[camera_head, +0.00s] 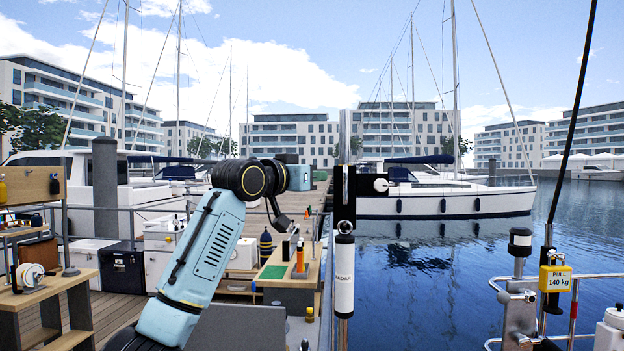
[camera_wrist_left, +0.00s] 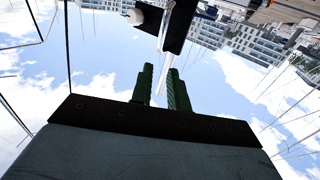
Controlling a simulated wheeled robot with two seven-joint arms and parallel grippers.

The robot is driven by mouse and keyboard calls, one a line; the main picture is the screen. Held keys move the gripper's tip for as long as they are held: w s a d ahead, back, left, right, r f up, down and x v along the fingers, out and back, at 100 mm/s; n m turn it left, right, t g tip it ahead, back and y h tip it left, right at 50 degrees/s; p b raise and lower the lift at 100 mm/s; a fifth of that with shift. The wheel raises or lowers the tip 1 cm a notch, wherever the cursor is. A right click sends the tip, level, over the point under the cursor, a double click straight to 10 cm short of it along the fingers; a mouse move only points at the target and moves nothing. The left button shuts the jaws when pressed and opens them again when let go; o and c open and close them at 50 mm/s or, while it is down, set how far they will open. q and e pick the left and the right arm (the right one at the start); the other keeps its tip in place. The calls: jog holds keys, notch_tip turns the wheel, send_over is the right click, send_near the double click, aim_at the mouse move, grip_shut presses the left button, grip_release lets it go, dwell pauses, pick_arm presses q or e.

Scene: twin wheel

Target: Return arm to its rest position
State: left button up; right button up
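My left arm (camera_head: 212,245) rises from the lower left in the head view and bends at a black elbow joint. Its far end reaches toward an upright metal mast. The fingers are too small to make out there. In the left wrist view, my left gripper (camera_wrist_left: 160,68) shows two green fingers with a narrow gap between them, open. A thin white strip shows through the gap, seemingly behind the fingers. I see nothing held. My right gripper is in neither view.
A black bracket (camera_head: 345,190) with a white knob and a white cylinder (camera_head: 344,278) is on the mast, right of my arm. A workbench (camera_head: 290,283) stands on the dock behind. A yellow box (camera_head: 555,278) hangs at the right. Water lies beyond the mast.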

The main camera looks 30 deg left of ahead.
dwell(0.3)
pick_arm(q)
jog(key=w+f+n+g+y+b, duration=0.1)
jog(key=w+f+g+b, duration=0.15)
jog(key=f, duration=1.45)
jog(key=w+f+n+g+y+b, duration=0.1)
jog(key=w+f, duration=0.3)
jog(key=f, duration=1.4)
jog(key=s+f+g+y+b, duration=0.15)
jog(key=s+f, duration=0.45)
jog(key=f, duration=1.2)
jog(key=s+f+g+b, duration=0.1)
jog(key=s+f+g, duration=0.35)
jog(key=f, duration=1.35)
jog(key=s+d+f+g+b, duration=0.3)
jog(key=s+f, duration=2.4)
jog(key=s, duration=0.1)
jog(key=s+d+f+g, duration=0.1)
jog(key=s+f, duration=0.2)
jog(key=s, duration=0.7)
jog(key=s+d+f+m+g+b, duration=0.1)
jog(key=s+f, duration=0.3)
jog(key=s, duration=0.7)
jog(key=s+d+f+m+g, duration=0.1)
jog(key=s+f, duration=0.3)
jog(key=s, duration=0.6)
jog(key=shift+s+d+g+b, duration=0.2)
jog(key=shift+d+g+b, duration=0.15)
jog(key=shift+g, duration=0.2)
